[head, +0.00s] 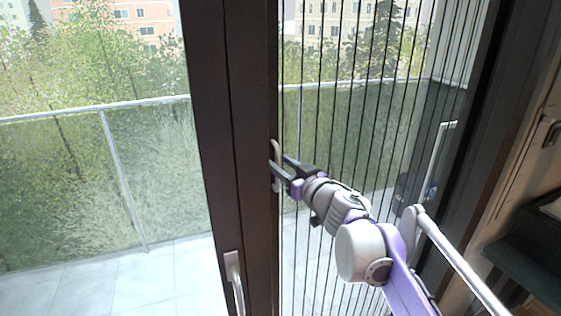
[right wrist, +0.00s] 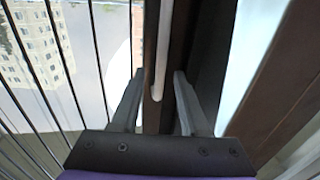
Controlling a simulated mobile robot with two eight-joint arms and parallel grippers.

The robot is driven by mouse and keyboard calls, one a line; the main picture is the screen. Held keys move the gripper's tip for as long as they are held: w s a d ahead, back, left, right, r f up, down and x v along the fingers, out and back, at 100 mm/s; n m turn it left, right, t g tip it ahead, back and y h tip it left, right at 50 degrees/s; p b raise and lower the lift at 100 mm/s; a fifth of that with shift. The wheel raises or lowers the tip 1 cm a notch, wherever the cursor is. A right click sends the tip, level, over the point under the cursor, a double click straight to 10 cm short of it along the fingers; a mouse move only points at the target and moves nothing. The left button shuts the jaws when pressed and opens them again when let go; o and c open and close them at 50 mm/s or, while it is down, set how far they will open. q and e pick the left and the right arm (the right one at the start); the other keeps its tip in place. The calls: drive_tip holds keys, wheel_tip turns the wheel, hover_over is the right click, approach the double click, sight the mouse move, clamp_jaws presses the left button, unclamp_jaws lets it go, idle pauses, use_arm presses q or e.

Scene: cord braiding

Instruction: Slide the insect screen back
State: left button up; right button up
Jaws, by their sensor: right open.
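The insect screen (head: 350,130) shows as a sheet with dark vertical lines, spread across the right-hand opening. A pale upright handle (head: 276,150) sits on the dark bar at its left edge. My right gripper (head: 279,165) is at this handle with its fingers apart. In the right wrist view, the pale handle (right wrist: 161,60) runs down between the two open fingers (right wrist: 157,90), with its lower end in the gap. A space shows on each side, and I see no grip on it. My left gripper is not in view.
A dark door frame (head: 228,120) stands left of the screen, with a second pale handle (head: 234,275) low down. Beyond are a tiled balcony floor (head: 80,285) and a glass railing (head: 60,190). A dark frame (head: 490,130) borders the opening on the right.

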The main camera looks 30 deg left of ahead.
drive_tip(key=shift+w+a, duration=0.15)
drive_tip(key=shift+a, duration=0.1)
clamp_jaws()
idle(1.4)
